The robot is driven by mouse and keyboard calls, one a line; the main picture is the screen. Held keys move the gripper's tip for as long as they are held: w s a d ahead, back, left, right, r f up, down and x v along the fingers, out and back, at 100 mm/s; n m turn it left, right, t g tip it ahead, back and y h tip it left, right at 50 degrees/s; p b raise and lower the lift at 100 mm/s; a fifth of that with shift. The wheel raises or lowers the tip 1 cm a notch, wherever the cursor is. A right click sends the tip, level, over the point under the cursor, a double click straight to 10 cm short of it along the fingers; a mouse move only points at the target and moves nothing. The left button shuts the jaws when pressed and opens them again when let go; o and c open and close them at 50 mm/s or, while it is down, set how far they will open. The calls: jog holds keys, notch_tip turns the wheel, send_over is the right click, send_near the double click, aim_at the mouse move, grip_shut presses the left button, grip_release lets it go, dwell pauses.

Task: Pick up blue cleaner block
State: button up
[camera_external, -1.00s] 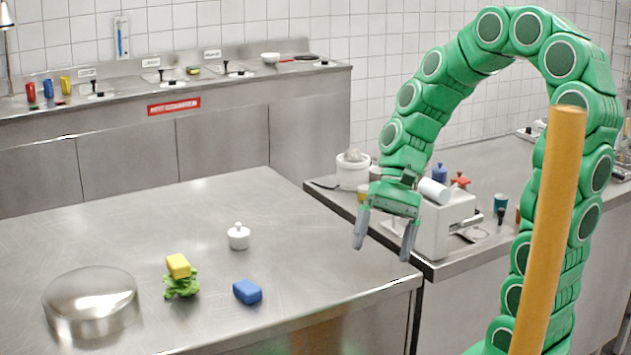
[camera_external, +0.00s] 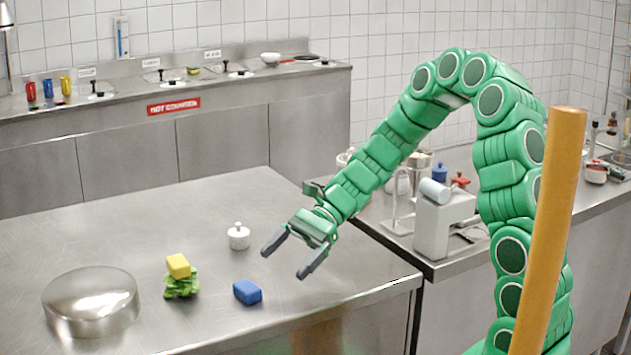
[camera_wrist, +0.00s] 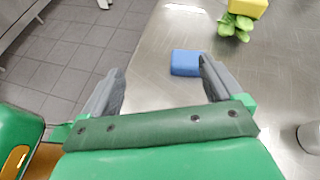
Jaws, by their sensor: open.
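The blue cleaner block (camera_external: 247,292) lies on the steel table near its front edge in the external view. In the wrist view the blue block (camera_wrist: 185,63) shows ahead of my gripper, close to the tip of the right finger. My gripper (camera_external: 284,260) is open and empty, up and to the right of the block, fingers pointing down and left toward it. In the wrist view my gripper (camera_wrist: 160,85) has its two grey fingers spread wide. The block appears apart from both fingers.
A yellow block (camera_external: 178,265) sits on a green leafy thing (camera_external: 181,286) left of the blue block. A small white lidded pot (camera_external: 238,237) stands behind it. A steel dome (camera_external: 91,300) is at the left. The steel table (camera_external: 150,225) is otherwise mostly clear.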

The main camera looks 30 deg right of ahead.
aim_at(249, 284)
jog(key=w+f+m, duration=0.1)
jog(key=w+f, duration=0.1)
jog(key=w+a+f+m+t+y, duration=0.1)
jog(key=m, duration=0.1)
jog(key=shift+w+f, duration=0.35)
jog(key=shift+x, duration=3.85)
jog(key=shift+w+a+r, duration=0.1)
jog(key=shift+w+r, duration=0.05)
jog(key=shift+r, duration=0.05)
jog(key=shift+c, duration=0.2)
jog(key=c, duration=1)
jog(key=shift+r, duration=0.1)
jog(key=shift+c, duration=0.2)
